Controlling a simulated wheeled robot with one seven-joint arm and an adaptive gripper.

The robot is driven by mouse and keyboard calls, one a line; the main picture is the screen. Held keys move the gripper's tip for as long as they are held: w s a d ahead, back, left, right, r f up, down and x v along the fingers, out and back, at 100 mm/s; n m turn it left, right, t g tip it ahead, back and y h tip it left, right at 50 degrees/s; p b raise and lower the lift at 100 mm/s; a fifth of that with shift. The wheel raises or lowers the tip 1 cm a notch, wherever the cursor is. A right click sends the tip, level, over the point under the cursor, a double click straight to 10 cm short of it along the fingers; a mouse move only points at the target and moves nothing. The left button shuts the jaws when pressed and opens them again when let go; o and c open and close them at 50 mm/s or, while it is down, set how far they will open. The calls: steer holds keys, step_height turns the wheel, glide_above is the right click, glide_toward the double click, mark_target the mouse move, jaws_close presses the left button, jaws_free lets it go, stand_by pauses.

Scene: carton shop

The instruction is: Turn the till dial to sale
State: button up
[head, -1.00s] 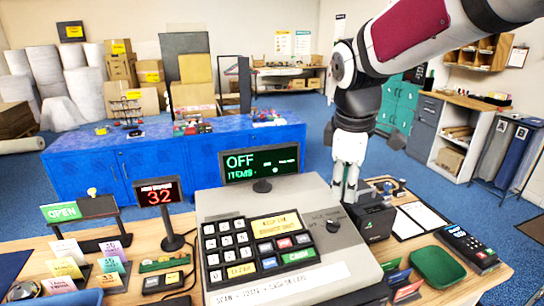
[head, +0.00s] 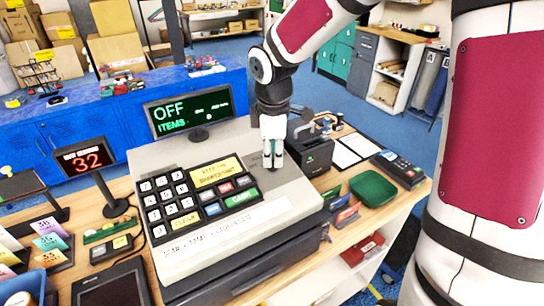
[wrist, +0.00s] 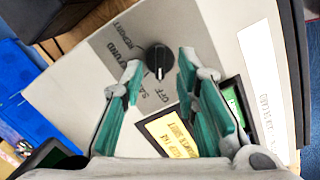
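The till (head: 280,200) stands on the wooden counter, and its display (head: 190,108) reads OFF. The till dial (wrist: 159,60) is a small black knob with a pale pointer line, on a grey panel lettered OFF, SALE (partly covered), REFUND and REPORT. The line points toward OFF. My gripper (head: 272,162) points down at the till's top right, where it hides the dial in the head view. In the wrist view my gripper (wrist: 160,70) is open, with its teal fingers apart on either side of the dial. I cannot tell whether they touch it.
A black printer-like box (head: 310,152) stands close right of my gripper. A green tray (head: 372,188) and a card terminal (head: 399,169) lie further right. The till keypad (head: 170,205) is to the left, with a red number display (head: 86,158) beyond.

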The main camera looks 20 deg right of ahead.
steer(key=shift+w+f, duration=0.15)
steer(key=shift+f, duration=0.85)
jaws_close()
steer(key=shift+m, duration=0.4)
steer(key=m, duration=0.2)
steer(key=shift+m, duration=0.4)
steer(key=shift+w+m+g+y, duration=0.1)
steer(key=shift+m+g+y, duration=0.2)
steer(key=shift+m, duration=1.8)
